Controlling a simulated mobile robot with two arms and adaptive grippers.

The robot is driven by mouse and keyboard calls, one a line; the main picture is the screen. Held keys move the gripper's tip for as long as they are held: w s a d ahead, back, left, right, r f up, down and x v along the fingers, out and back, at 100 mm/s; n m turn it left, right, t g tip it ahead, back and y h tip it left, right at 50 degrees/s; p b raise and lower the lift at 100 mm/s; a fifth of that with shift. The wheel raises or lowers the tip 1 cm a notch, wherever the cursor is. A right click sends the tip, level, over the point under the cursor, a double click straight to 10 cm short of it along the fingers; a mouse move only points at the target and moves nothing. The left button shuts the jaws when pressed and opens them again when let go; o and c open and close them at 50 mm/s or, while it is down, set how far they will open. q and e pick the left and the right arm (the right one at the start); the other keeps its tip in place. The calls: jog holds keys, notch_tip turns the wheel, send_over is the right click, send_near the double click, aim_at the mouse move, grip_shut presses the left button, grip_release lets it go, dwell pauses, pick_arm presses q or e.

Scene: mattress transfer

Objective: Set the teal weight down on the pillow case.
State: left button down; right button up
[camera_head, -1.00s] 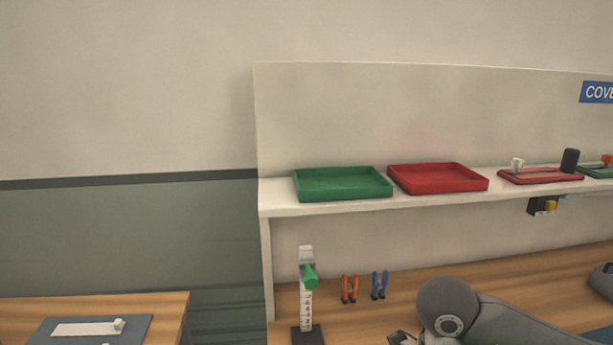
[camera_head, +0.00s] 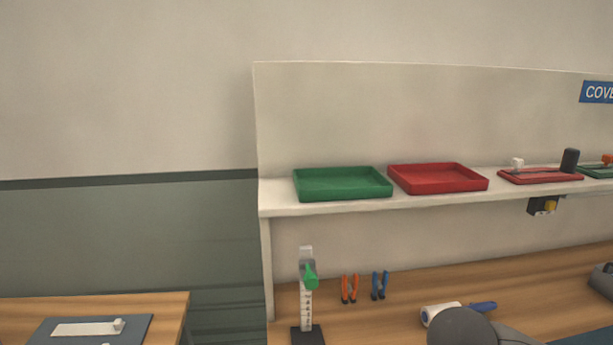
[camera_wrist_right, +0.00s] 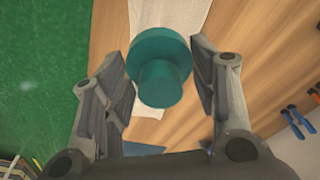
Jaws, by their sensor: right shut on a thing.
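The teal weight (camera_wrist_right: 166,62) is a round disc with a narrower knob, seen in the right wrist view. My right gripper (camera_wrist_right: 163,72) is shut on it, with a finger on each side. Behind the weight, a pale textured strip (camera_wrist_right: 168,14) lies on the wooden surface; it may be the pillow case, but I cannot tell for sure. The weight covers part of this strip, and the gap between them is unclear. In the head view neither gripper shows. My left gripper is in neither current view.
A bright green surface (camera_wrist_right: 40,75) lies left in the wrist view. The head view shows a green tray (camera_head: 343,184) and red tray (camera_head: 437,178) on the shelf, an upright gauge (camera_head: 307,300), orange pliers (camera_head: 349,289), blue pliers (camera_head: 380,286), and a white roller (camera_head: 440,314) on the bench.

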jog(key=n, duration=0.4)
jog(key=shift+s+n, duration=0.15)
jog(key=shift+n, duration=0.15)
jog(key=n, duration=0.2)
jog(key=n+y, duration=0.1)
jog(key=n, duration=0.2)
jog(key=shift+s+f, duration=0.15)
jog(key=shift+d+f+b, duration=0.1)
jog(key=shift+d+b, duration=0.05)
jog(key=shift+b, duration=0.25)
jog(key=w+d+f, duration=0.2)
jog(key=w+d, duration=0.1)
jog(key=w, duration=0.1)
jog(key=w+d+f+b, duration=0.1)
jog(key=w+d+f, duration=0.1)
jog(key=w, duration=0.3)
jog(key=w+d+f+b, duration=0.1)
jog(key=w+d+f, duration=0.1)
jog(key=w, duration=0.3)
jog(key=shift+w+d+f, duration=0.15)
jog(key=shift+w+d, duration=0.05)
jog(key=shift+d, duration=0.7)
jog(key=shift+w+d+f, duration=0.25)
jog(key=shift+w+f, duration=0.2)
jog(key=shift+f, duration=0.15)
notch_tip(320, 180, down, 3)
jog(key=shift+r+p, duration=0.15)
jog(key=shift+p, duration=0.45)
jog(key=shift+w+d+f, duration=0.1)
jog(key=shift+f, duration=0.2)
